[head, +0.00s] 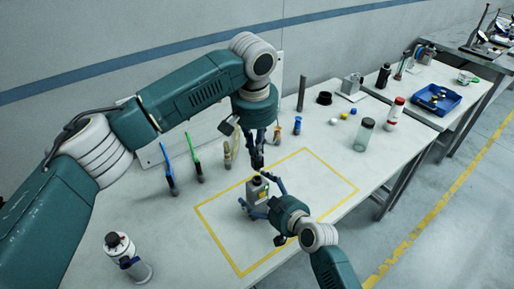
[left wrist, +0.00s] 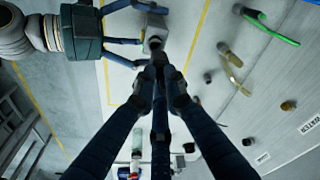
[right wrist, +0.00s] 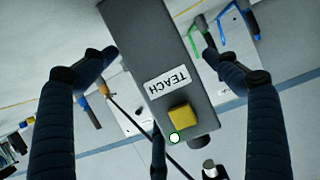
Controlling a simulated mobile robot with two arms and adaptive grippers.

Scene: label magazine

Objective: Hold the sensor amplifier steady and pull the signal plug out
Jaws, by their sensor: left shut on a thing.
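The sensor amplifier (head: 257,193) is a grey box upright inside the yellow outline on the bench. In the right wrist view its body (right wrist: 150,50) shows a TEACH label, a yellow button and a green-rimmed white lamp. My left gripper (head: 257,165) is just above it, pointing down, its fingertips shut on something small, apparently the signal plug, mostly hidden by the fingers. In the left wrist view the fingertips (left wrist: 157,62) meet close to the amplifier's end. My right gripper (head: 262,197) is open around the amplifier, one finger on each side, with a gap visible at one finger.
Green and blue-handled tools (head: 168,168) stand left of the outline. A clear jar (head: 363,135), a red-capped bottle (head: 393,112) and small caps stand at the back right. A blue bin (head: 436,99) is farther off. The right part of the outlined area is clear.

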